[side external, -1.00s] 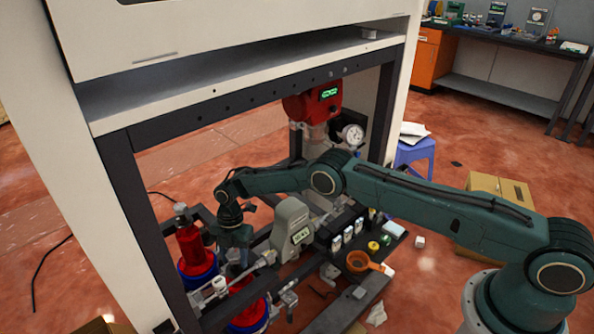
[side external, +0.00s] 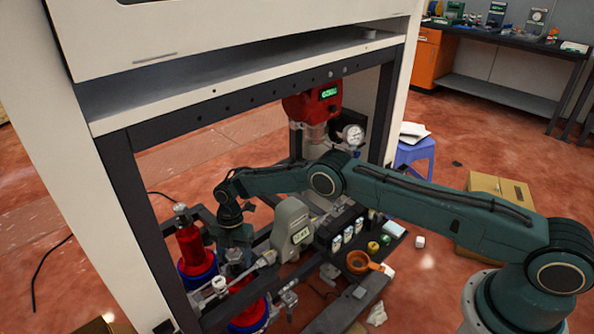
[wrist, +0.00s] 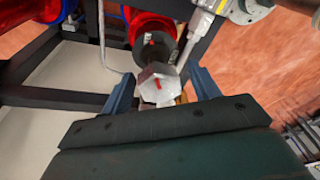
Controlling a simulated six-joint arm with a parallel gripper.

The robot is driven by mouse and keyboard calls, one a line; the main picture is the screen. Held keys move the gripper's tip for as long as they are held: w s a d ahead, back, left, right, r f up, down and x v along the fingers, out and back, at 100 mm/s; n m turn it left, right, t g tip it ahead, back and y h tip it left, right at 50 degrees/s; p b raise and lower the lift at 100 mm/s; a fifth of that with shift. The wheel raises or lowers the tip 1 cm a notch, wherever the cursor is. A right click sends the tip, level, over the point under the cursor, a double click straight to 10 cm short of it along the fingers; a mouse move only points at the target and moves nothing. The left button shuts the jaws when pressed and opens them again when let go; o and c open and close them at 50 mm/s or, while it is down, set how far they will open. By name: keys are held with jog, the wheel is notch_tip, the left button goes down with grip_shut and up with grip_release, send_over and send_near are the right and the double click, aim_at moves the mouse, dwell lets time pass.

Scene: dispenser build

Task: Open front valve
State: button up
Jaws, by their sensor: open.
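My gripper (wrist: 159,75) is open, pointing down, with one finger on each side of a silver faceted valve knob (wrist: 155,86). The knob has a small red mark on top. I see gaps beside it, and I cannot tell whether either finger touches it. A dark round cap with a red mark (wrist: 153,46) sits just beyond, over a red cylinder (wrist: 150,22). In the side view my gripper (side external: 238,262) is low inside the frame, above the front red cylinder (side external: 248,314). The knob is hard to make out there. The rear red cylinder (side external: 194,246) stands to the left.
A grey unit with a small display (side external: 291,225) stands close right of my gripper. Metal tubing and fittings (side external: 220,285) surround it. A black tray (side external: 392,237) with small items, a pressure gauge (side external: 352,136) and a red device (side external: 312,104) are further right and back.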

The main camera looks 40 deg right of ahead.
jog(key=shift+r, duration=0.15)
jog(key=shift+r, duration=3.35)
jog(key=shift+s+r, duration=0.1)
jog(key=shift+r, duration=0.05)
